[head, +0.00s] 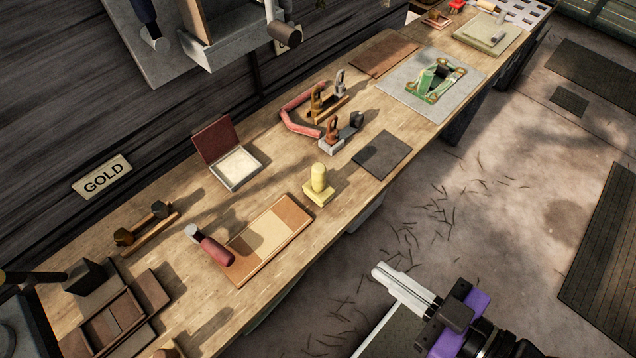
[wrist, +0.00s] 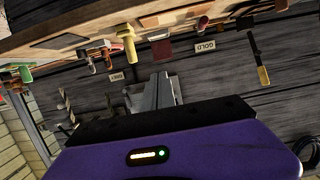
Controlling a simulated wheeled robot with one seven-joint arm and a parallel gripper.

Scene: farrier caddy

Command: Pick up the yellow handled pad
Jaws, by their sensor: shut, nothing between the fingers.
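The yellow handled pad (head: 318,187) stands upright on the wooden workbench, near its front edge, with a rounded grip on a square base. It also shows in the wrist view (wrist: 127,42), where the picture is upside down. My gripper (head: 378,272) is off the bench, over the floor side, to the lower right of the pad and well apart from it. Its fingers are shut and empty. In the wrist view, my gripper (wrist: 160,78) points toward the dark plank wall.
A brown board (head: 270,240) with a red-handled tool (head: 210,246) lies left of the pad. A dark flat mat (head: 382,154) lies to its right. An open box (head: 237,170) and several small tools stand behind. The floor in front has scattered dark strips.

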